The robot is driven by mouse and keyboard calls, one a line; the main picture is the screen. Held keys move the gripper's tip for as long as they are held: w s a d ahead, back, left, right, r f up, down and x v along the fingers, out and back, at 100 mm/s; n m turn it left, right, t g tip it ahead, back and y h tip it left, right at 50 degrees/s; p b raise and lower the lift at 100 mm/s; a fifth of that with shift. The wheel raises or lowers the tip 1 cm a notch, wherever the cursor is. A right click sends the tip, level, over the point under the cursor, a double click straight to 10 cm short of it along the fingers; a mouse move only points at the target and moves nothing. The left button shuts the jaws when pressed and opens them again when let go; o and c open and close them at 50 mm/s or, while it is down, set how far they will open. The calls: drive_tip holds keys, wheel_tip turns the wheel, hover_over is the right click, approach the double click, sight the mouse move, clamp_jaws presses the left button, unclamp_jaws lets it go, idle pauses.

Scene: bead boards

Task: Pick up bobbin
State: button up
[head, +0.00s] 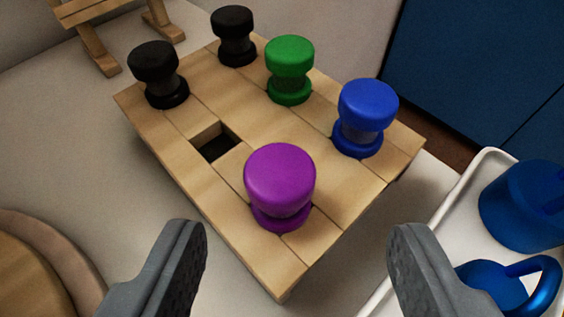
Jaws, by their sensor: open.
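A wooden board (300,262) carries several upright bobbins. A purple bobbin (280,183) stands nearest me. A blue bobbin (364,115) stands at the board's right side, a green bobbin (289,68) farther back. One black bobbin (234,35) stands at the far corner and another black bobbin (158,73) at the left. A square hole (216,146) in the board is empty. My gripper (297,262) is open and empty, its two grey fingers apart at the bottom of the view, nearer to me than the purple bobbin and not touching it.
A white tray (482,172) at the right holds a blue pot-like thing (525,205) and a blue handled thing (497,285). A round wooden thing (35,270) is at lower left. A wooden stand (98,50) is at upper left. A dark blue panel (480,65) is behind.

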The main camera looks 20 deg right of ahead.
sight(278, 186)
drive_tip(key=shift+w+d+f, duration=0.1)
drive_tip(key=shift+w+f, duration=0.3)
drive_tip(key=shift+w, duration=0.15)
drive_tip(key=b+x, duration=0.1)
drive_tip(key=x, duration=0.3)
drive_tip(key=shift+w+r, duration=0.1)
drive_tip(key=shift+w, duration=0.05)
drive_tip(key=c, duration=1.1)
